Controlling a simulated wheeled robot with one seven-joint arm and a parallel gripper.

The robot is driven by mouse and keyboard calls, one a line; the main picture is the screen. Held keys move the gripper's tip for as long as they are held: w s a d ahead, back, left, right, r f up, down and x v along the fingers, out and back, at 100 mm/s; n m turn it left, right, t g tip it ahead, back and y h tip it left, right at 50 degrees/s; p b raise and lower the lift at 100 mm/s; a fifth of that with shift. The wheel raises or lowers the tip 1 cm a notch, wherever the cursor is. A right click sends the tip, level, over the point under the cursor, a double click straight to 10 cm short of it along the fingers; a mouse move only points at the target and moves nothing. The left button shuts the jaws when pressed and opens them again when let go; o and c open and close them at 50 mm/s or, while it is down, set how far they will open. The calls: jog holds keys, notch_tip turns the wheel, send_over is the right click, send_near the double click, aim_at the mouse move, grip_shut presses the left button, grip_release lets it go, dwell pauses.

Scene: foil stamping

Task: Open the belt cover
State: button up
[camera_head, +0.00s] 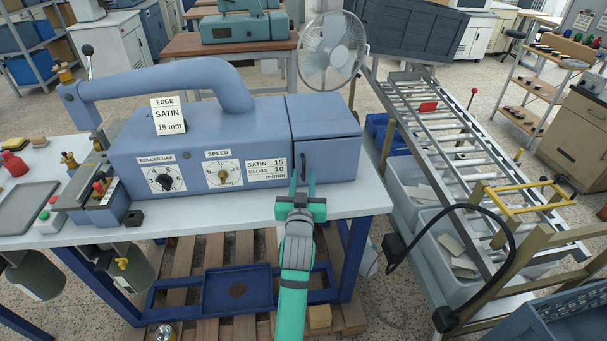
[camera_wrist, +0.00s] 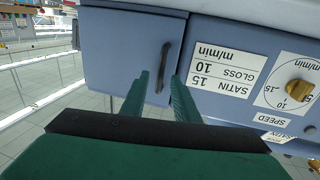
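The belt cover (camera_head: 328,154) is a blue-grey door at the right end of the blue machine, and it looks closed. It also shows in the wrist view (camera_wrist: 125,50), where the picture is upside down. A dark vertical bar handle (camera_head: 304,167) is on the cover near its left edge. The handle also shows in the wrist view (camera_wrist: 163,66). My green gripper (camera_head: 302,179) is in front of the handle, with its fingers apart. In the wrist view the gripper (camera_wrist: 160,90) has one finger on each side of the handle's line. Whether they touch it cannot be told.
The machine (camera_head: 200,130) stands on a white-topped table (camera_head: 250,212) with a blue frame. A speed dial (camera_head: 222,174) and label plate are left of the cover. A roller conveyor (camera_head: 450,130) with bins is to the right, across a narrow floor gap. A fan (camera_head: 331,50) stands behind.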

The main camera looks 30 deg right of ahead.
jog(key=shift+x, duration=1)
grip_shut()
jog(key=shift+s, duration=0.1)
